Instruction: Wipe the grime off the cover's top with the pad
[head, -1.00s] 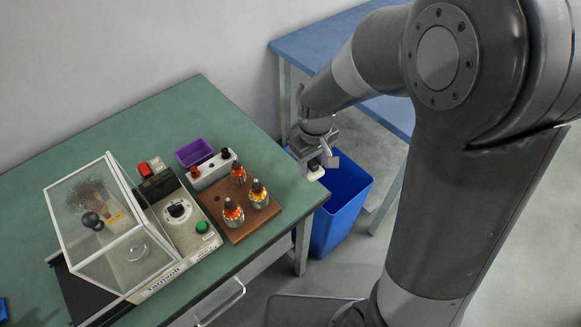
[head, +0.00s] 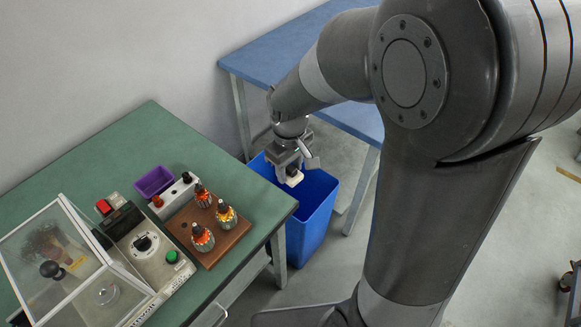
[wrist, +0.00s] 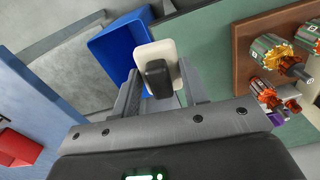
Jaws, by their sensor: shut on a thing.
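My gripper (head: 289,160) is beyond the bench's right edge, over the blue bin, well right of the cover. It is shut on the pad (head: 294,178), a cream block. In the wrist view, the pad (wrist: 170,47) shows its black grip (wrist: 158,76) between the fingers of my gripper (wrist: 160,88).
The green bench (head: 150,118) carries the winding machine (head: 170,272), a purple tray (head: 154,181) and a brown board (head: 226,240) with three armatures. The blue bin (head: 310,212) stands beside the bench. A blue table (head: 262,65) is behind.

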